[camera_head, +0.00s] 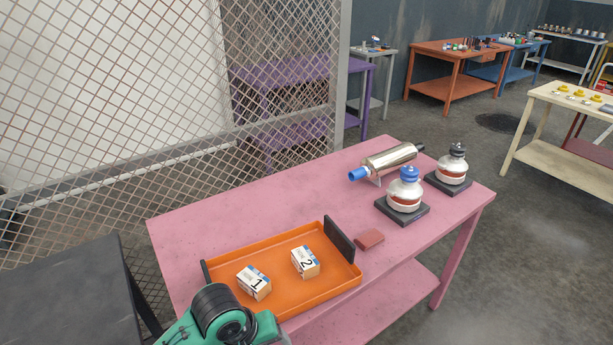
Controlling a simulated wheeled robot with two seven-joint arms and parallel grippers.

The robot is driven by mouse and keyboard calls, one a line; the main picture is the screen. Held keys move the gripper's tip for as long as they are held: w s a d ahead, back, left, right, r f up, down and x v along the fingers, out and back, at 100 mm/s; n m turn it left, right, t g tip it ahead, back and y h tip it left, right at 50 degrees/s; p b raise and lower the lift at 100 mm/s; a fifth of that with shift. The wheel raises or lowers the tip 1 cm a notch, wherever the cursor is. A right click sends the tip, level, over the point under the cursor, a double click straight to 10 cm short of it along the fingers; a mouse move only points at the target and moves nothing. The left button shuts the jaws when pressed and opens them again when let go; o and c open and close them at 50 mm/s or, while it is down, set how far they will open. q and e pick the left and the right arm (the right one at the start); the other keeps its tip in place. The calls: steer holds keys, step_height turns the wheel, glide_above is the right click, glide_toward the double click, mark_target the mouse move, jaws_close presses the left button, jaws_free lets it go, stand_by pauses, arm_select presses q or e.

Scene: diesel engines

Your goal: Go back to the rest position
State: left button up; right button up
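A pink table (215,228) fills the middle of the view. An orange tray (280,262) with dark end handles lies on its near left part. A box marked 1 (254,282) and a box marked 2 (305,262) sit apart inside the tray. A green and black part of my arm shows at the bottom edge, in front of the tray's near left corner. No gripper fingers show, so neither gripper is in view.
A silver cylinder with a blue end (388,160), a blue-topped part (405,192) and a black-topped part (453,166) stand at the table's right.

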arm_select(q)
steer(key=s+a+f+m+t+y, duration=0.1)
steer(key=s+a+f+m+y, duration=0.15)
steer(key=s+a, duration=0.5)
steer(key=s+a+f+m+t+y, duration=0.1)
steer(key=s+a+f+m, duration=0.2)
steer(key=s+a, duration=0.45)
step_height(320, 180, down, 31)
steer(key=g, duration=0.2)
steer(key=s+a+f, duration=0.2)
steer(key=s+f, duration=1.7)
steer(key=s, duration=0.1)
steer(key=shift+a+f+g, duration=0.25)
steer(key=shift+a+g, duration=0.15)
